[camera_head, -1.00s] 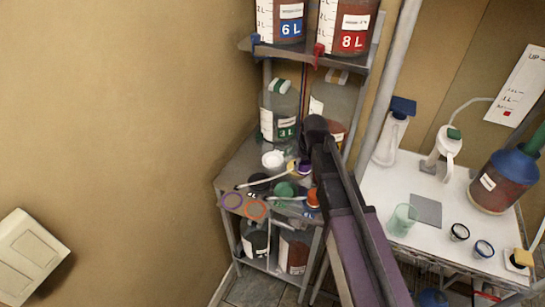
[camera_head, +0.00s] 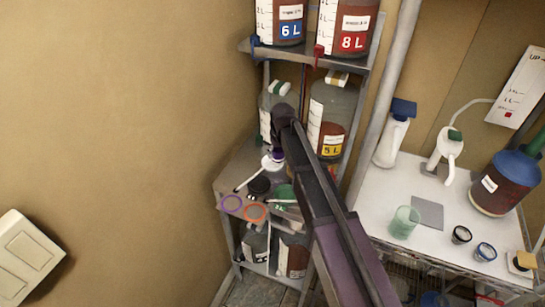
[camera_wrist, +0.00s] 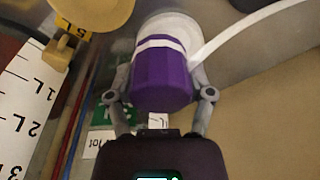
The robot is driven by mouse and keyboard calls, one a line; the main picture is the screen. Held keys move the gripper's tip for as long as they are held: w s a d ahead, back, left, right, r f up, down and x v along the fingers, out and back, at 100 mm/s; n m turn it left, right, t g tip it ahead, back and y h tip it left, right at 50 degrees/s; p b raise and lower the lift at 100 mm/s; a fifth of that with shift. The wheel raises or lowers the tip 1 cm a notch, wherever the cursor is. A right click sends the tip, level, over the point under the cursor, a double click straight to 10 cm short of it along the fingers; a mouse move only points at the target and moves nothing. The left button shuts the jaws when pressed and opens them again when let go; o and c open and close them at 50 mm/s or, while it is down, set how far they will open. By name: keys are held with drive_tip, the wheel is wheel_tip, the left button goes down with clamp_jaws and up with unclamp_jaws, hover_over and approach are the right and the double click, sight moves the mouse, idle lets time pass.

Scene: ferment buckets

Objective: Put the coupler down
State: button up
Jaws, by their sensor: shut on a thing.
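The coupler appears to be the purple piece with a white band (camera_wrist: 162,75), held between both fingers of my gripper (camera_wrist: 160,92) in the wrist view. A round white piece lies behind its far end, and I cannot tell whether they touch. In the head view the purple piece (camera_head: 277,155) shows just below the dark end of my arm, over the shelf beside the white lid (camera_head: 267,163). My fingers are mostly hidden there.
The crowded shelf holds a black ring (camera_head: 259,186), a purple ring (camera_head: 232,202) and an orange ring (camera_head: 255,212). The 5 L bucket (camera_head: 332,120) and a green-labelled bucket (camera_head: 265,125) stand behind. The white table (camera_head: 380,205) at right has some bare room.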

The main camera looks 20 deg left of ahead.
sight(272, 163)
drive_tip(key=shift+w+a, duration=0.15)
drive_tip(key=shift+a, duration=0.15)
drive_tip(key=shift+w+a+f, duration=0.1)
drive_tip(key=shift+w+a, duration=0.1)
drive_tip(key=shift+a, duration=0.25)
drive_tip(key=shift+w+a+f, duration=0.1)
drive_tip(key=shift+w+a, duration=0.1)
drive_tip(key=shift+a, duration=0.25)
drive_tip(key=shift+f+b, duration=0.85)
drive_tip(key=shift+b, duration=0.2)
drive_tip(key=shift+f+b, duration=0.85)
drive_tip(key=shift+f, duration=0.15)
drive_tip(key=o, duration=1.2)
drive_tip(key=shift+o, duration=0.2)
drive_tip(key=shift+r, duration=0.2)
